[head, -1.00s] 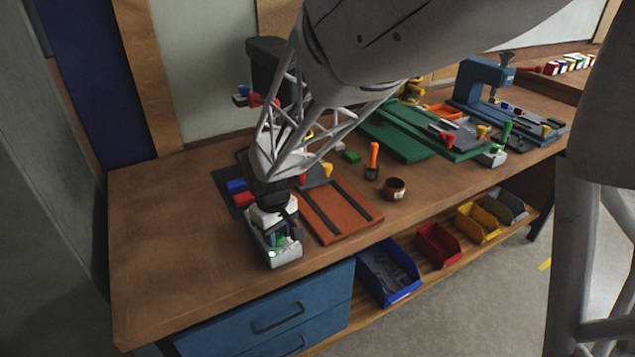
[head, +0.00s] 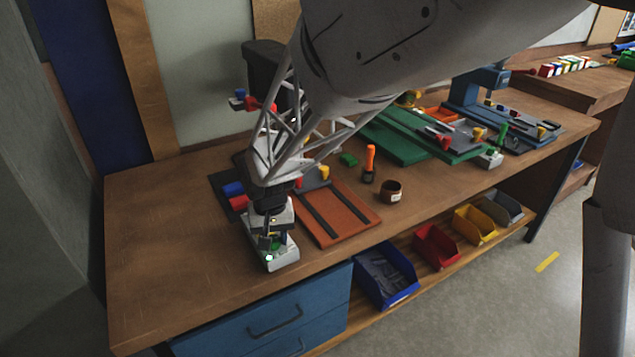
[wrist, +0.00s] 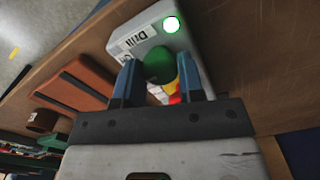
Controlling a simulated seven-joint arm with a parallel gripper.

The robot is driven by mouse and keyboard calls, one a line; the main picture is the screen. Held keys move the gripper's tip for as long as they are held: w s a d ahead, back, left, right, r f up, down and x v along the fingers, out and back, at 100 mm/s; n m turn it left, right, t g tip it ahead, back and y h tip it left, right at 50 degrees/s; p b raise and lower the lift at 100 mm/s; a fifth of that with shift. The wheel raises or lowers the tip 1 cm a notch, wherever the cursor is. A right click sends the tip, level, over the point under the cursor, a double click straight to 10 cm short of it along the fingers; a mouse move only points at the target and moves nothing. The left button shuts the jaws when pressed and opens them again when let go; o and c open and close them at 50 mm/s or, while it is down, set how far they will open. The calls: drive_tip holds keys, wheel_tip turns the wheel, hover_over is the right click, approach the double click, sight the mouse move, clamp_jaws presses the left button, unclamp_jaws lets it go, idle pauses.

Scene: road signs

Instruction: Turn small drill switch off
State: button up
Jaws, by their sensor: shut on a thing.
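A white switch box labelled "Drill" (wrist: 141,35) sits near the front edge of the bench, and it also shows in the head view (head: 284,261). A round green lamp (wrist: 171,24) is lit on its top. My gripper (wrist: 163,70) is shut on the switch's green knob (wrist: 160,63), with one blue-grey finger on each side. Red and yellow markings on the box show between the fingers. In the head view, my gripper (head: 270,238) stands over the box and hides most of the knob.
An orange-brown board (head: 343,210) lies right of the box, with a brown cup (head: 391,192) beyond it. Another white box with a green lever (head: 490,158) stands farther right. Blue drawers (head: 275,320) are below. The bench's left part is clear.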

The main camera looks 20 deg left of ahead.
sight(274, 239)
drive_tip(key=m, duration=0.5)
idle(0.4)
drive_tip(key=o, duration=0.9)
drive_tip(key=shift+r, duration=0.1)
drive_tip(key=shift+r, duration=3.85)
